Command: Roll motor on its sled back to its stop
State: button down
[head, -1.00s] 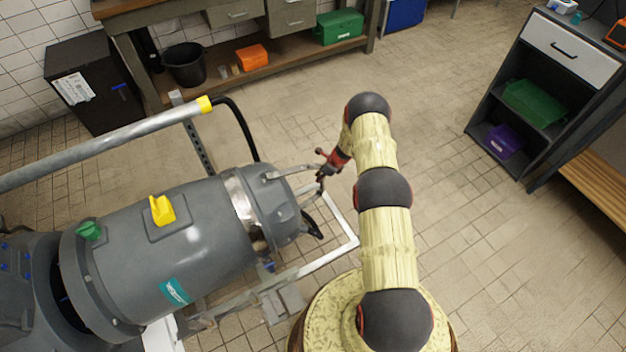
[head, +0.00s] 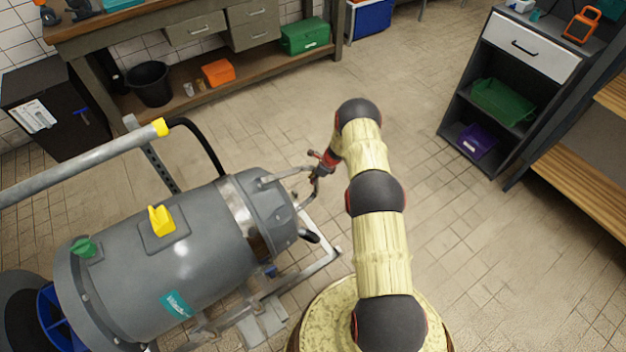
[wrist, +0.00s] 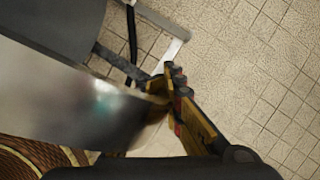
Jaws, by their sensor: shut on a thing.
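The grey motor (head: 205,250) lies on its side on a pale metal sled frame (head: 322,262) in the head view. A blue vaned part (head: 52,318) shows at its left end, beside a dark round opening (head: 18,318). My gripper (head: 316,169) is shut on the bent handle bar (head: 289,174) at the motor's right end. In the wrist view my gripper's yellow and black fingers (wrist: 161,92) are beside the shiny motor body (wrist: 70,105); the gripped bar is largely hidden. The sled's stop cannot be made out.
A grey pipe with a yellow end (head: 90,160) runs above and behind the motor. A black hose (head: 205,142) hangs from its end. A bench (head: 215,80) stands at the back and a shelf cabinet (head: 520,85) at right. Tiled floor between them is clear.

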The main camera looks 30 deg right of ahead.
jog(key=c, duration=2.1)
grip_release()
jog(key=shift+s+d+f, duration=0.15)
jog(key=shift+d+f, duration=0.1)
jog(key=shift+d, duration=0.1)
jog(key=shift+c, duration=0.2)
jog(key=o, duration=0.3)
jog(key=shift+s+a+f, duration=0.1)
jog(key=shift+s+a, duration=0.05)
jog(key=shift+w+r, duration=0.2)
jog(key=v, duration=1.1)
jog(key=shift+r, duration=0.4)
jog(key=shift+s+r, duration=0.1)
